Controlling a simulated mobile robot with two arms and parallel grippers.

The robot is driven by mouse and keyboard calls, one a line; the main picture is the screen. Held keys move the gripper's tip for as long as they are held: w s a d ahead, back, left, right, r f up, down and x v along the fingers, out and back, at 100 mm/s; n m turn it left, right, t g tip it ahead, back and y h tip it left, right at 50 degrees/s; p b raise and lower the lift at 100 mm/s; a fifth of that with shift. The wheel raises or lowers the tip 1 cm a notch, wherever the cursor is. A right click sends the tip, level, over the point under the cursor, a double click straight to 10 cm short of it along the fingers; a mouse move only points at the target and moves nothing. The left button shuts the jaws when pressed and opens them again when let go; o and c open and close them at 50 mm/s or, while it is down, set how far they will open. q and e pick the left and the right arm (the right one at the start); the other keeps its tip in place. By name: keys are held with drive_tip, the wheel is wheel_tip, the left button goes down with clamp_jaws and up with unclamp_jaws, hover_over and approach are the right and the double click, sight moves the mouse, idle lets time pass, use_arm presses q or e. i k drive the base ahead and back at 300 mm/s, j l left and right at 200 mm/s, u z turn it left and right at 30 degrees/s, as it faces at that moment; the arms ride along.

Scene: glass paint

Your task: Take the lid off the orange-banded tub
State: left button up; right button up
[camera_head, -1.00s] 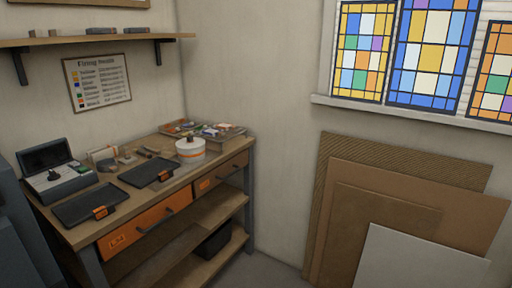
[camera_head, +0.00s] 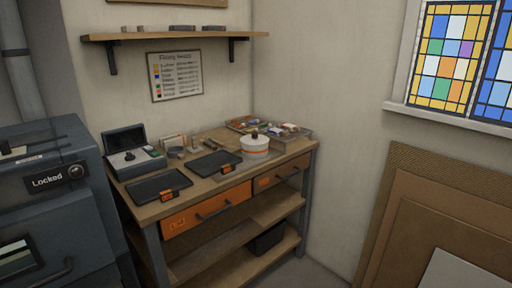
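The orange-banded tub (camera_head: 255,149) is a white round tub with an orange band near its base. It stands upright on the wooden workbench (camera_head: 195,193), towards the right end. Its white lid (camera_head: 257,139) with a dark knob (camera_head: 255,131) sits on top of it. Neither of my grippers shows in the view.
Two dark trays with orange tags (camera_head: 160,186) lie on the bench left of the tub. Trays of glass pieces (camera_head: 285,132) stand behind it. A grey cabinet (camera_head: 55,200) reading "Locked" stands at left. Boards (camera_head: 420,215) lean on the right wall.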

sight(254, 139)
drive_tip(key=i+l+u, duration=0.3)
drive_tip(key=i+l, duration=0.3)
drive_tip(key=i, duration=0.2)
drive_tip(key=i+l+u, duration=0.25)
drive_tip(key=i+l, duration=0.45)
drive_tip(key=l, duration=0.05)
